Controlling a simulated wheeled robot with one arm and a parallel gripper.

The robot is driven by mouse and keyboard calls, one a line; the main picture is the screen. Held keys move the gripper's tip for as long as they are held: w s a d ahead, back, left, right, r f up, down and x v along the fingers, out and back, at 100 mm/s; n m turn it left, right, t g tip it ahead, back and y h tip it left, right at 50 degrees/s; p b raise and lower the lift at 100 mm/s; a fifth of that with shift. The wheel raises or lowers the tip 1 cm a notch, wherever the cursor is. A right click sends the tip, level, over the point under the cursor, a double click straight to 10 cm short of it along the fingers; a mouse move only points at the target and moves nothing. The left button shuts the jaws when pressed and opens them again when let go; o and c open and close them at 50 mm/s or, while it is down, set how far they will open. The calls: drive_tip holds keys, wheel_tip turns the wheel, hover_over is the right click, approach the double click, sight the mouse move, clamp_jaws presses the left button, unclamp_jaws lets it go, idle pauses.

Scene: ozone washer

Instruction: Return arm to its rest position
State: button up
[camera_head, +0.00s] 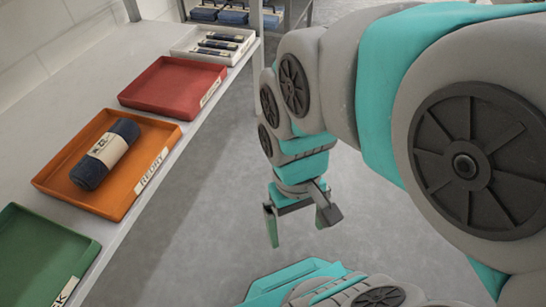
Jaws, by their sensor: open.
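My arm (370,70), grey and teal, reaches in from the right and bends down in the middle of the head view. My gripper (298,224) hangs at its end with the two fingers apart and nothing between them. It is over the bare floor, to the right of the shelf and apart from it. The orange tray (117,204) on the shelf holds a dark blue rolled cloth (122,135) with a pale paper band. My gripper touches neither of them.
The grey shelf (110,75) runs along the left. It also bears a red tray (173,87), a green tray (35,255) and a white tray (238,32) with several dark items. Folded blue cloths (233,16) lie on a rack behind. Grey floor (190,235) is clear beside the shelf.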

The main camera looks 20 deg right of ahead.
drive_tip(key=shift+s, duration=0.1)
wheel_tip(320, 180, up, 12)
drive_tip(key=p, duration=1.2)
